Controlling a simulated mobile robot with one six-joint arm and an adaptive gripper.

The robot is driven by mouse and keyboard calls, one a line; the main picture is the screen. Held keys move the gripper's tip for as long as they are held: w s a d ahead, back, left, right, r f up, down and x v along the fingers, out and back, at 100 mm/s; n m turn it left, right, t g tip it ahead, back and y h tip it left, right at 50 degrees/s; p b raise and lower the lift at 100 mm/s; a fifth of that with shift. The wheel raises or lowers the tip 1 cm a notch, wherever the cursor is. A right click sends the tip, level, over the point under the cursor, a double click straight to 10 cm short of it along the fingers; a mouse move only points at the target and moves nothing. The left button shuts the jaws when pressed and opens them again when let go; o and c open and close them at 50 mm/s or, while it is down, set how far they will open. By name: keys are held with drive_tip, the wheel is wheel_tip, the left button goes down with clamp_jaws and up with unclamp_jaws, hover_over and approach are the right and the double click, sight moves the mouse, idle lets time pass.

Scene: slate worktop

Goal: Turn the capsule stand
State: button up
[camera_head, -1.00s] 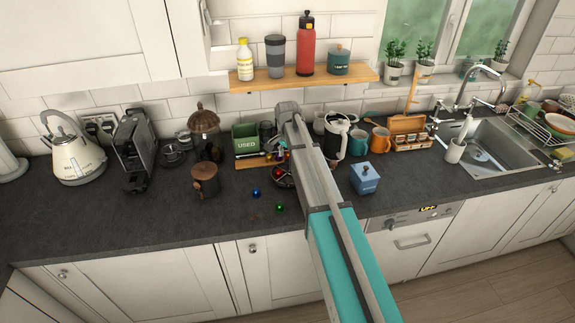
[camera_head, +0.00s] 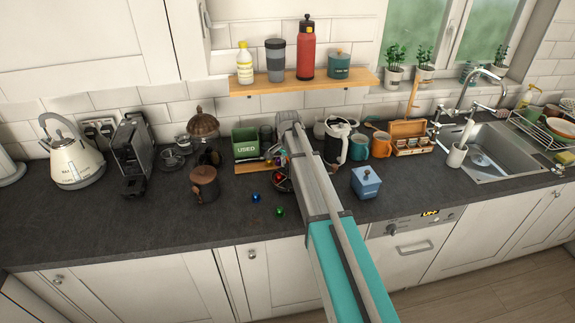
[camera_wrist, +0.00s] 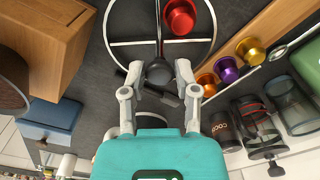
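The capsule stand (camera_wrist: 213,38) is a round wire carousel with spokes and a dark central post. A red capsule (camera_wrist: 180,18) sits in it in the wrist view. My gripper (camera_wrist: 158,74) is open, with one finger on each side of the stand's dark round knob (camera_wrist: 160,71). Small gaps seem to show between the knob and the fingers; contact is hard to tell.
A wooden board (camera_wrist: 270,35) with several capsules lies close beside the stand. Glasses (camera_wrist: 283,105), a green USED bin (camera_head: 246,142) and a blue box (camera_head: 366,184) stand nearby. Loose blue (camera_head: 255,197) and green (camera_head: 280,211) capsules lie in front on the worktop.

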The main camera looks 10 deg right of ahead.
clamp_jaws()
drive_tip(key=shift+n, duration=0.8)
drive_tip(key=o, duration=0.6)
unclamp_jaws()
drive_tip(key=shift+m, duration=0.5)
